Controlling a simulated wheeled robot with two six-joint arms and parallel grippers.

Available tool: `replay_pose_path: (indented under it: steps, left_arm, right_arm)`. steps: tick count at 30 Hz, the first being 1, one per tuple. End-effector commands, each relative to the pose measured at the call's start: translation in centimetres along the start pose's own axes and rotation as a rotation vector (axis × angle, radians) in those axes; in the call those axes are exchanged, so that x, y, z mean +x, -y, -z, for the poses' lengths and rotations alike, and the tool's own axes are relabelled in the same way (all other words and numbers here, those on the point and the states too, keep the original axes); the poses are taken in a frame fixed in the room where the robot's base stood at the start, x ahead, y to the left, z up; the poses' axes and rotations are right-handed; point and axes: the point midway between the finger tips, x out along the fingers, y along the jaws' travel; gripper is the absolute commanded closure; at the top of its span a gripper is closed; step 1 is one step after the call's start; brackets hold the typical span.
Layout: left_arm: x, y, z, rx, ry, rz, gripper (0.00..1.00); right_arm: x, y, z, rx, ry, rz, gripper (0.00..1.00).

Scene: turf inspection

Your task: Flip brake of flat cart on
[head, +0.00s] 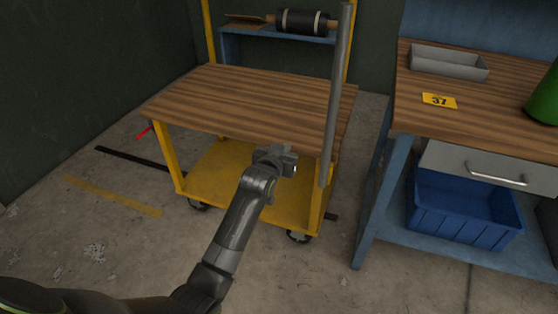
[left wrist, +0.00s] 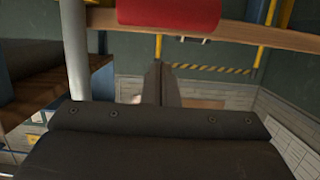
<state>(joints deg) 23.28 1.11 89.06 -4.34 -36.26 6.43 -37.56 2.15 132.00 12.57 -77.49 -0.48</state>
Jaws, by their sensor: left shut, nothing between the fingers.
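The flat cart has a wooden top (head: 255,95), yellow posts and a yellow lower deck (head: 205,168) on casters. My left gripper (head: 290,160) is shut and empty, at the near edge of the cart's top in the head view. Its fingers (left wrist: 160,85) point forward in the left wrist view. A red rounded part (left wrist: 168,12) shows close by at the top of that view, in front of a wooden edge (left wrist: 235,32), apart from the fingers. Whether it is the brake, I cannot tell. No brake is clearly seen in the head view. My right gripper is out of view.
A grey pole (head: 338,95) stands close right of my gripper, also in the left wrist view (left wrist: 75,48). A workbench (head: 465,115) at right holds a grey tray (head: 447,64); a blue crate (head: 462,212) sits below.

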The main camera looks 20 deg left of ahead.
Motion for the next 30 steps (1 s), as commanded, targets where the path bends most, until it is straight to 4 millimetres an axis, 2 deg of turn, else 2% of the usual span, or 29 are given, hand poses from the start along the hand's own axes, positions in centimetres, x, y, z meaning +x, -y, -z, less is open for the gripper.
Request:
replay_pose_path:
  steps: [3,9,30]
  left_arm:
    - [-0.4,0.0,-2.0,-0.002,0.002,0.001,1.0]
    - [-1.1,0.0,-3.6,0.001,0.001,0.0,1.0]
    - [-1.1,0.0,-3.9,0.001,-0.007,0.0,1.0]
  right_arm:
    - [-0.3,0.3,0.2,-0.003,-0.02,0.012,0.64]
    - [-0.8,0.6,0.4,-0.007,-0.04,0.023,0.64]
    - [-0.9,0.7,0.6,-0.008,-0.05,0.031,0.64]
